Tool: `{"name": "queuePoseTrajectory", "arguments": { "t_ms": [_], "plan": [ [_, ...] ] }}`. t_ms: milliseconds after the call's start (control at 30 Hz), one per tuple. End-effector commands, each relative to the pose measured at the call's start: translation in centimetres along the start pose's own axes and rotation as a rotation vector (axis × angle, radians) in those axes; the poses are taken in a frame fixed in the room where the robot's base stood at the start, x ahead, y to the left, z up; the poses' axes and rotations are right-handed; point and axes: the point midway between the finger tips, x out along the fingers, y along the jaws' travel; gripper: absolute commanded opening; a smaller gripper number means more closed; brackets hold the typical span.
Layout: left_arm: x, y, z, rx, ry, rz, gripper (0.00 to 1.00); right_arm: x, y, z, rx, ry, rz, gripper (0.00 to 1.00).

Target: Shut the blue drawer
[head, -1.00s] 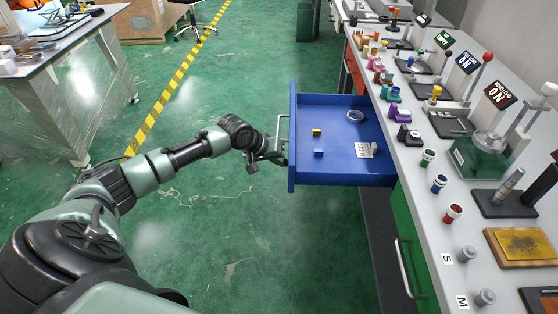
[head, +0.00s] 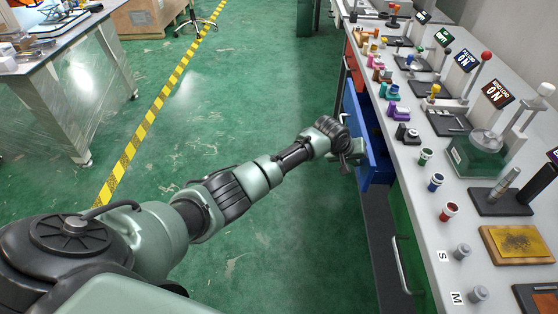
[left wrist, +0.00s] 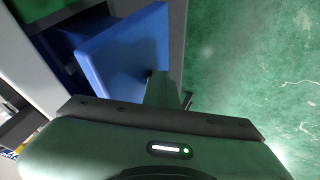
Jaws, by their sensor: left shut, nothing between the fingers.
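The blue drawer (head: 379,160) stands out a little from the front of the bench in the head view. Its inside is mostly hidden under the bench top and behind my gripper. My left gripper (head: 354,158) is at the outer face of the drawer's front, with the fingers partly hidden. In the left wrist view the blue front panel (left wrist: 125,55) is close ahead, with a narrow gap to the cabinet behind it. The left gripper is shut and seems to touch the panel near its edge. My right gripper is not in view.
The bench top (head: 415,185) on the right holds several coloured jars, small parts and lever presses. A green drawer with a handle (head: 401,265) is nearer on the same bench. The green floor (head: 270,90) left of the bench is open. A metal table (head: 75,75) stands at the left.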

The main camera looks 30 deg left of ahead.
Motion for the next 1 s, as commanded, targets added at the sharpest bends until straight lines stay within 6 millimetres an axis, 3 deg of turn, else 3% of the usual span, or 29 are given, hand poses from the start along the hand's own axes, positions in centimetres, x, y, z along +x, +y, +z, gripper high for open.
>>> {"name": "queuePoseTrajectory", "arguments": {
  "t_ms": [133, 400, 1000],
  "plan": [
    [1.2, 2.0, 0.2, 0.000, -0.002, 0.002, 0.00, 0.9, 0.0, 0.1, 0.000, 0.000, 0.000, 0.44],
    [1.9, 3.5, 0.0, -0.001, 0.000, 0.001, 0.00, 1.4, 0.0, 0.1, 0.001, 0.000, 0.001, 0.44],
    [1.6, 3.2, -0.2, -0.002, 0.000, -0.001, 0.00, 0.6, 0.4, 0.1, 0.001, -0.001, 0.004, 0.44]
  ]
}}
